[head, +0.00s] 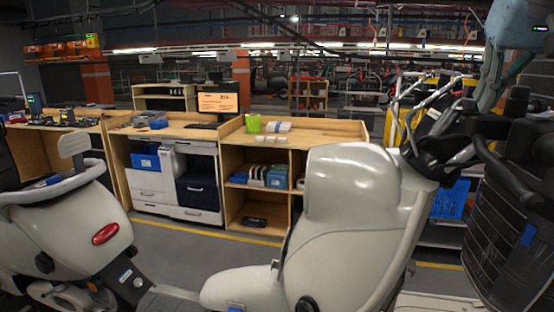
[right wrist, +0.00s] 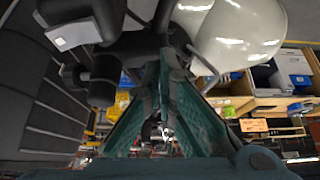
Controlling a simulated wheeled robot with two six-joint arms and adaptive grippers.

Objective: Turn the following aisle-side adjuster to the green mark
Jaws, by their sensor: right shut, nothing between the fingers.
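A pale grey scooter (head: 365,215) stands in front of me, with dark handlebar parts (head: 440,155) at its upper right. My right gripper (head: 487,100) reaches down from the upper right to just above these parts. In the right wrist view its two teal fingers (right wrist: 168,62) meet at the tips, shut and empty, close to dark parts of the scooter. A short black cylinder (right wrist: 102,88) sits left of the fingertips; I cannot tell whether it is the adjuster. I cannot make out a green mark on the scooter. My left gripper is not in view.
A black ribbed panel (head: 505,235) stands close on the right. Another scooter (head: 75,225) is at the left. Behind are wooden workbenches (head: 330,130) with a monitor (head: 218,102), and a blue crate (head: 451,198). Grey floor (head: 190,262) shows between the scooters and benches.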

